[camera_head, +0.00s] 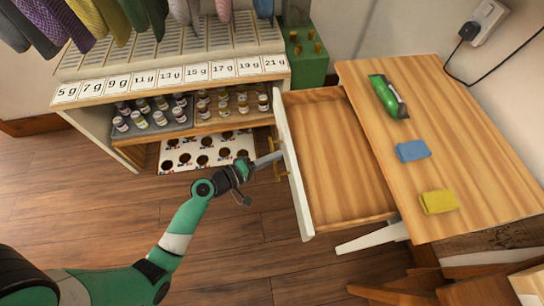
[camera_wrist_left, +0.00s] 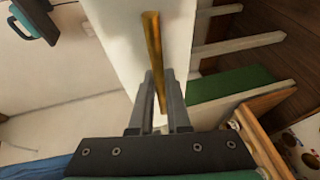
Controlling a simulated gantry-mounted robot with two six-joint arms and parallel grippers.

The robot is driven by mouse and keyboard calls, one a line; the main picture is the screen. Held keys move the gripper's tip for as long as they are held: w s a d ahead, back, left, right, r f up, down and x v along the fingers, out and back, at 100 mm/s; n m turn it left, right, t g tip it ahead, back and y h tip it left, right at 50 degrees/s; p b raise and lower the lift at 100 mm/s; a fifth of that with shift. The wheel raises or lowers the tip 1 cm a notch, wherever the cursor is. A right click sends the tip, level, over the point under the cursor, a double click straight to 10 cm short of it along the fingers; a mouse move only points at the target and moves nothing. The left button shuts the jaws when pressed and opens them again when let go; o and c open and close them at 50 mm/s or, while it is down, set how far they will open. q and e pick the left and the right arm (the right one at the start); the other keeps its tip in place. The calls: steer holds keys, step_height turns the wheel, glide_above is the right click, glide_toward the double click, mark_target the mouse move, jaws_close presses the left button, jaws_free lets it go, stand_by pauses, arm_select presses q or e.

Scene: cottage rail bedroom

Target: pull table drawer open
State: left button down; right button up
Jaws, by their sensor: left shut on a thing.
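The table (camera_head: 465,150) has a light wood top. Its drawer is pulled out to the left, with a bare wooden inside (camera_head: 340,165) that looks empty and a white front (camera_head: 296,180). A brass bar handle (camera_head: 279,170) is on the front. My left gripper (camera_head: 270,159) reaches the handle from the left and is shut on it. In the left wrist view the brass handle (camera_wrist_left: 152,50) runs between the two fingers (camera_wrist_left: 159,110), with the white drawer front (camera_wrist_left: 115,30) behind it. My right gripper is not in view.
A green clipper (camera_head: 388,96), a blue cloth (camera_head: 412,151) and a yellow cloth (camera_head: 438,201) lie on the tabletop. A shelf (camera_head: 200,70) with several small jars stands left of the drawer, near its front. A wooden chair (camera_head: 440,288) is at lower right.

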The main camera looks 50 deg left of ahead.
arm_select(q)
steer(key=shift+w, duration=0.15)
steer(key=c, duration=0.9)
jaws_free()
steer(key=p+v, duration=0.9)
steer(key=v, duration=0.2)
steer(key=shift+s+d+r+p, duration=0.1)
steer(key=shift+s+p, duration=0.2)
steer(key=shift+d, duration=0.1)
